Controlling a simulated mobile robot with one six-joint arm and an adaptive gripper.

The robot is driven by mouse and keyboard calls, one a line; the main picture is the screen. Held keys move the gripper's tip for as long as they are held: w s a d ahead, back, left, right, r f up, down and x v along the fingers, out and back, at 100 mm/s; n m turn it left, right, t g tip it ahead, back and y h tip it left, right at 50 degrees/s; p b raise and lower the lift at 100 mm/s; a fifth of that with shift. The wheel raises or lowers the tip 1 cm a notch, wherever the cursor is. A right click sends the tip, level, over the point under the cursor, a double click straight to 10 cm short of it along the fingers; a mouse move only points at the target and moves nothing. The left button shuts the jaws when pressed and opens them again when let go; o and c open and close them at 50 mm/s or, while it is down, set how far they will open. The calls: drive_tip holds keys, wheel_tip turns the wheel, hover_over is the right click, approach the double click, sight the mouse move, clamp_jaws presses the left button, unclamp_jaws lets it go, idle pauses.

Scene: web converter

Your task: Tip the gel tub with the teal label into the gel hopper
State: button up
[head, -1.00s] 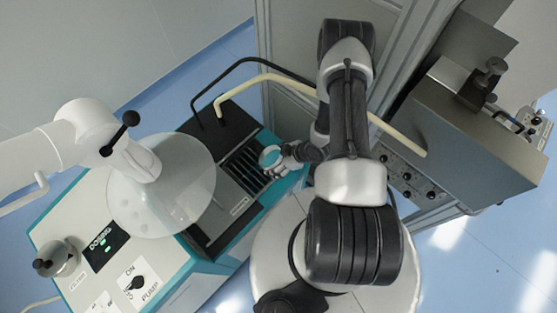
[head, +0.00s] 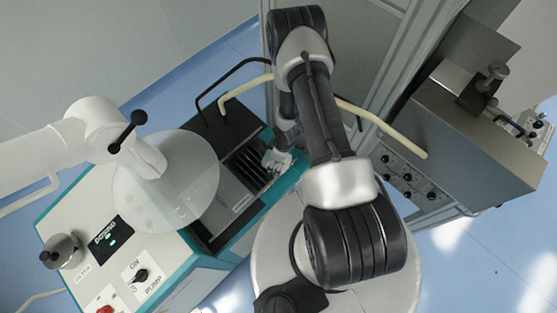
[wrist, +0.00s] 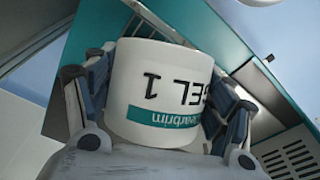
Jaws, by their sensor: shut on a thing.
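My gripper (wrist: 165,78) is shut on a white tub (wrist: 155,100) with a teal label band and the words "GEL 1". The lettering is upside down in the wrist view. In the head view, my gripper (head: 283,160) and the tub (head: 271,159) are at the right edge of a dark slatted opening (head: 243,169) in the teal-trimmed machine. This looks like the gel hopper, but its small label is unreadable. The tub appears tilted over toward the slats. Its mouth and contents are hidden, and I cannot tell whether gel is coming out.
A clear disc (head: 180,190) on a white arm (head: 75,135) hangs left of the opening. A black bent tube (head: 230,78) and a cream tube (head: 240,88) arch behind it. A grey cabinet (head: 465,130) with knobs stands at right. A PUMP switch (head: 141,275) is at front left.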

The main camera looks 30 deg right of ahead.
drive_tip(key=shift+w+a+r+g+b, duration=0.15)
drive_tip(key=shift+g+b, duration=0.15)
drive_tip(key=shift+b, duration=0.2)
drive_tip(key=shift+w+d+r+h+b, duration=0.25)
drive_tip(key=shift+h+b, duration=0.25)
drive_tip(key=shift+b, duration=2.35)
drive_tip(key=shift+s+a+r+g+b, duration=0.1)
drive_tip(key=shift+s+a+g+b, duration=0.3)
drive_tip(key=shift+b, duration=2.3)
drive_tip(key=shift+w+r+g+h+b, duration=0.2)
drive_tip(key=shift+w+g+h+b, duration=0.25)
drive_tip(key=shift+b, duration=1.6)
drive_tip(key=shift+a+r, duration=0.1)
drive_tip(key=shift+a+r+g+h+b, duration=0.1)
drive_tip(key=shift+r+g+h+b, duration=0.05)
drive_tip(key=shift+g+h+b, duration=0.35)
drive_tip(key=shift+w+a+r+g+h, duration=0.25)
drive_tip(key=shift+r+g+h, duration=0.1)
drive_tip(key=shift+g+h, duration=0.2)
drive_tip(key=shift+w+a+r+g+h, duration=0.15)
drive_tip(key=shift+w+r+g+h, duration=0.1)
drive_tip(key=shift+r+g+h, duration=0.25)
drive_tip(key=shift+f, duration=0.15)
